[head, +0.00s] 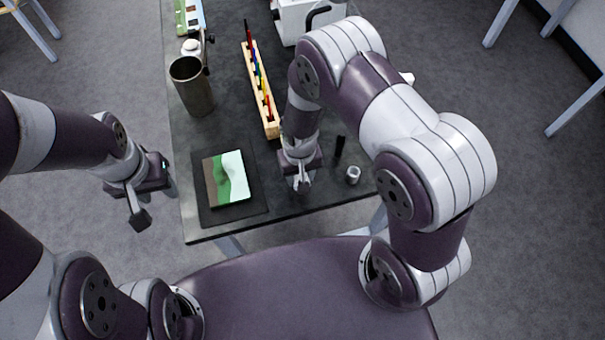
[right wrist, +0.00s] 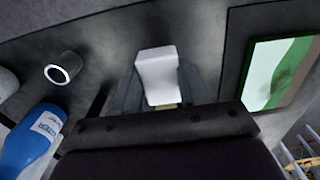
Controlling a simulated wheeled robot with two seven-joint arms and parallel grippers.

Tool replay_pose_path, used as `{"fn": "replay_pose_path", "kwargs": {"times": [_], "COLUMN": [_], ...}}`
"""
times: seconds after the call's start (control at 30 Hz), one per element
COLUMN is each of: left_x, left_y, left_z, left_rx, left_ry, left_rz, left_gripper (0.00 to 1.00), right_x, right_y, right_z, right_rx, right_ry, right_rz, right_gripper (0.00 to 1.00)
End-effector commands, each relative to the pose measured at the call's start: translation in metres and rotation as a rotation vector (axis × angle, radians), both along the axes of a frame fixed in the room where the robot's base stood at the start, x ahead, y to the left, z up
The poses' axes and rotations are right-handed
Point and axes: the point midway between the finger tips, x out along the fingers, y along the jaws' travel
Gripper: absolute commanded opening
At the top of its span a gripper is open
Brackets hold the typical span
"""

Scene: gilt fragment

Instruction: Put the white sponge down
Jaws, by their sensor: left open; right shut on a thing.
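The white sponge (right wrist: 158,75) shows as a small white block between the fingers of my right gripper in the right wrist view. My right gripper (right wrist: 160,92) is shut on it, above the dark table (head: 225,228). In the head view my right gripper (head: 301,184) points down between the painting and a small cup, and I cannot make out the sponge there. I cannot tell whether the sponge touches the table. My left gripper (head: 140,205) is open and empty, off the table's left edge.
A green and pale painting (head: 228,178) lies on a dark board left of my right gripper. A small white cup (head: 353,175) and a black upright item (head: 340,147) stand to the right. A wooden rack (head: 262,95) and metal mug (head: 193,87) stand behind. A blue bottle (right wrist: 33,140) shows in the wrist view.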

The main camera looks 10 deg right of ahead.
Motion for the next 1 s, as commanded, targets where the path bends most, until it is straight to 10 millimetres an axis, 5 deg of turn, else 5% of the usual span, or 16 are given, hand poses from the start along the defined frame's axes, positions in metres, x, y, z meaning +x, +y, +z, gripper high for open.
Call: {"fn": "replay_pose_path", "kwargs": {"times": [0.37,0.7,0.73,0.8,1.0], "left_x": [0.000,0.000,0.000,0.000,0.000], "left_y": [0.000,0.000,0.000,0.000,0.000], "left_z": [0.015,0.010,0.011,0.012,0.012], "left_rx": [0.000,0.000,0.000,0.000,0.000], "left_ry": [0.000,0.000,0.000,0.000,0.000], "left_rz": [0.000,0.000,0.000,0.000,0.000], "left_gripper": [0.43,0.43,0.43,0.43,0.43], "right_x": [0.012,0.013,0.013,0.013,0.013], "right_y": [-0.010,-0.010,-0.010,-0.010,-0.010], "right_z": [-0.047,-0.054,-0.054,-0.052,-0.052], "right_rx": [0.000,0.000,0.000,0.000,0.000], "right_ry": [0.002,0.000,0.000,0.000,0.000], "right_rz": [0.002,0.002,0.002,0.002,0.001], "right_gripper": [0.10,0.10,0.46,0.69,0.69]}}
